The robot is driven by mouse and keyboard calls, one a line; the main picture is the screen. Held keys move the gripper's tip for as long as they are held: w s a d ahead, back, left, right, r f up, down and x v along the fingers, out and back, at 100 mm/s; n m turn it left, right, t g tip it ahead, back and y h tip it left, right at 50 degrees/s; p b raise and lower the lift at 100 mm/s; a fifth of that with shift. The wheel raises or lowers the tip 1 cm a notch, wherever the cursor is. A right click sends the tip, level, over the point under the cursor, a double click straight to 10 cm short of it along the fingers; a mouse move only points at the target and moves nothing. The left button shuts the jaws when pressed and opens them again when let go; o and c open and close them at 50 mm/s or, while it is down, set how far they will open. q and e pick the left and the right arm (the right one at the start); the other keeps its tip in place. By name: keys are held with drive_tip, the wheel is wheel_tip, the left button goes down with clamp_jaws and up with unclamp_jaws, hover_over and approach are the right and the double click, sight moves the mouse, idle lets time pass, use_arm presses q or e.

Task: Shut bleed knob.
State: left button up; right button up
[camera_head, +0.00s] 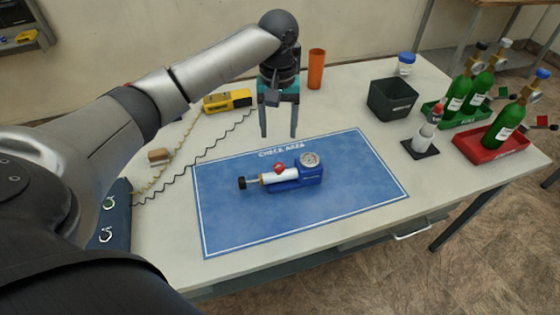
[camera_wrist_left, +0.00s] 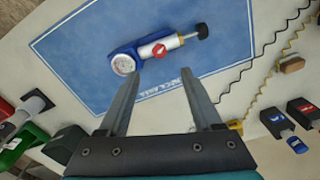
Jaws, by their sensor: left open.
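A blue hand-held device with a pressure gauge (camera_head: 295,180) lies on the blue check-area mat (camera_head: 230,222). It has a white barrel (camera_head: 270,177), a red knob (camera_head: 280,168) on top and a black knob (camera_head: 241,183) at its left end. In the left wrist view the red knob (camera_wrist_left: 160,50) shows a white mark, and the black knob (camera_wrist_left: 202,31) is at the upper right. Whether the red knob is open or shut I cannot tell. My left gripper (camera_head: 279,136) is open and empty, fingers pointing down, above the mat's far edge, apart from the device. My right gripper is out of view.
A yellow meter (camera_head: 228,100), an orange cup (camera_head: 316,68) and a dark bin (camera_head: 392,99) stand behind the mat. Green bottles (camera_head: 504,122) in green and red trays (camera_head: 488,146) stand at the right. Coiled cords lie left. The mat around the device is clear.

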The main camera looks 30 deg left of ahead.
sight(279, 166)
use_arm(q)
wheel_tip(279, 166, down, 10)
drive_tip(key=shift+f+b, duration=0.25)
drive_tip(key=shift+b, duration=0.9)
drive_tip(key=shift+f, duration=0.75)
clamp_jaws()
